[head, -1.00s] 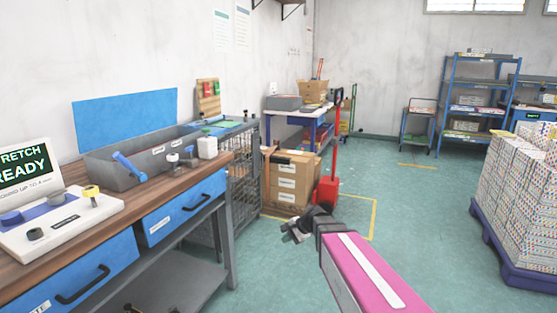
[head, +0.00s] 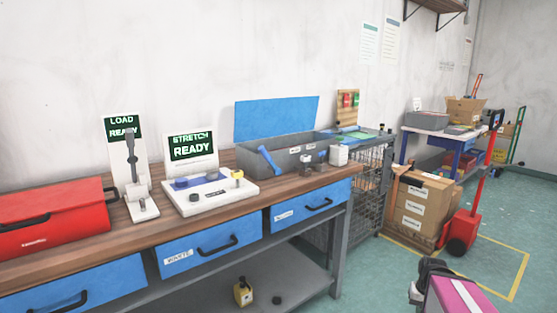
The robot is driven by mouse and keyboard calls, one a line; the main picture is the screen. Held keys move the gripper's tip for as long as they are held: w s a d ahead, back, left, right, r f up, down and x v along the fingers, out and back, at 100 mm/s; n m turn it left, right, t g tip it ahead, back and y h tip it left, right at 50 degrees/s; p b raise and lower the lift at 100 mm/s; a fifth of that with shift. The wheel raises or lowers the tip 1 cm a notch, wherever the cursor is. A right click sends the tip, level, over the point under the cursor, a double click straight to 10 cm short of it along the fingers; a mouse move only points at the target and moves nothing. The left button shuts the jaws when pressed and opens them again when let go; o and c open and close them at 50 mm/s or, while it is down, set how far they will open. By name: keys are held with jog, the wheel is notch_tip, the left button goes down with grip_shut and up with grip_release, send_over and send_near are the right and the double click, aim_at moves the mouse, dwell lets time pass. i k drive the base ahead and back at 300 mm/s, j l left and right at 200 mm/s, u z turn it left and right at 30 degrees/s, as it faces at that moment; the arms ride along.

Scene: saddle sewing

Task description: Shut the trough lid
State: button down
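The trough (head: 248,157) is a long grey box at the back of the wooden workbench. Its blue lid (head: 276,118) stands up open along the rear edge, near the wall. A blue handle-like piece (head: 268,160) slants across the trough's front; I cannot tell whether it is fixed there. My gripper (head: 418,293) is at the lower right edge of the head view, over the floor and well apart from the trough and lid. Its fingers are small, dark and partly cut off, so their opening is unclear.
A red toolbox (head: 50,220), a load stand (head: 140,208) and a stretch stand (head: 212,196) are on the bench left of the trough. A small white bottle (head: 339,155) is by its right end. A wire cage (head: 372,190) and stacked boxes (head: 420,205) stand further right.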

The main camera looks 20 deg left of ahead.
aim_at(259, 120)
jog(key=u, duration=1.15)
jog(key=k, duration=0.1)
